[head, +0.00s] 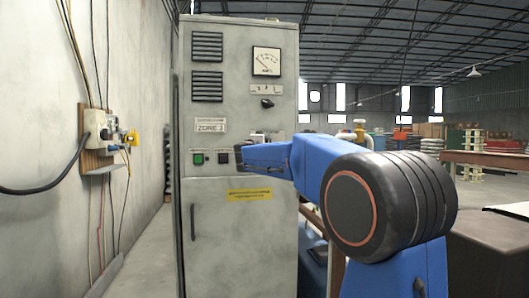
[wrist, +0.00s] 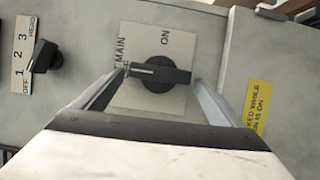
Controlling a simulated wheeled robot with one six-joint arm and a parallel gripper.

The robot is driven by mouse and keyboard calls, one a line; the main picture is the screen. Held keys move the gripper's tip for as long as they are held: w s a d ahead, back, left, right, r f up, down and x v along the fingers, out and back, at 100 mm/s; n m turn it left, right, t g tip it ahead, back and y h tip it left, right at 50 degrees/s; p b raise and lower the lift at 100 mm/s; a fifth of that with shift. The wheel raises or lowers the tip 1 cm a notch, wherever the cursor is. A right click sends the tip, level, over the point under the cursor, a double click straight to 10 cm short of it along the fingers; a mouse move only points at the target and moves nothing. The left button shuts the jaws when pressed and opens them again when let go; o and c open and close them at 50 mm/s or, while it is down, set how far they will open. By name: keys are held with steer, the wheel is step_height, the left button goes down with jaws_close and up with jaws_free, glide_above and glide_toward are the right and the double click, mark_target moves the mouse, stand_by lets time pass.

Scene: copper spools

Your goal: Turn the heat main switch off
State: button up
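The heat main switch (wrist: 163,76) is a black bar knob on a pale plate (wrist: 150,40) marked MAIN and ON in the wrist view. Its white mark points left, toward lettering partly hidden by a finger that seems to end in F. ON stands above the knob, away from the mark. My gripper (wrist: 161,78) is open, with one finger by each end of the knob. I cannot tell whether the fingers touch it. In the head view my gripper (head: 240,157) is at the cabinet front (head: 235,245), and my arm hides the switch.
A selector knob (wrist: 42,58) marked OFF 1 2 3 sits left of the switch. A yellow label (wrist: 257,103) is at right. In the head view, a green button (head: 198,158) is left of my gripper and a meter (head: 266,62) above. A wall socket board (head: 96,159) is at left.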

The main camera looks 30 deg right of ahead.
steer(key=shift+s+a, duration=0.1)
steer(key=v, duration=1.7)
steer(key=shift+s, duration=0.1)
steer(key=s+d+f+m+g+y, duration=0.2)
steer(key=s+f+m+g+y, duration=0.3)
steer(key=s+f, duration=1.45)
steer(key=s+a+f+m+g+y, duration=0.2)
steer(key=s+a+f, duration=0.4)
steer(key=s+f, duration=0.4)
steer(key=s+a+f+m+g+y, duration=0.2)
steer(key=s+a+f+m+y, duration=0.1)
steer(key=s+f, duration=0.7)
step_height(320, 180, down, 3)
steer(key=a+y, duration=0.1)
steer(key=a, duration=0.1)
steer(key=shift+a+r, duration=0.2)
steer(key=shift+a, duration=0.2)
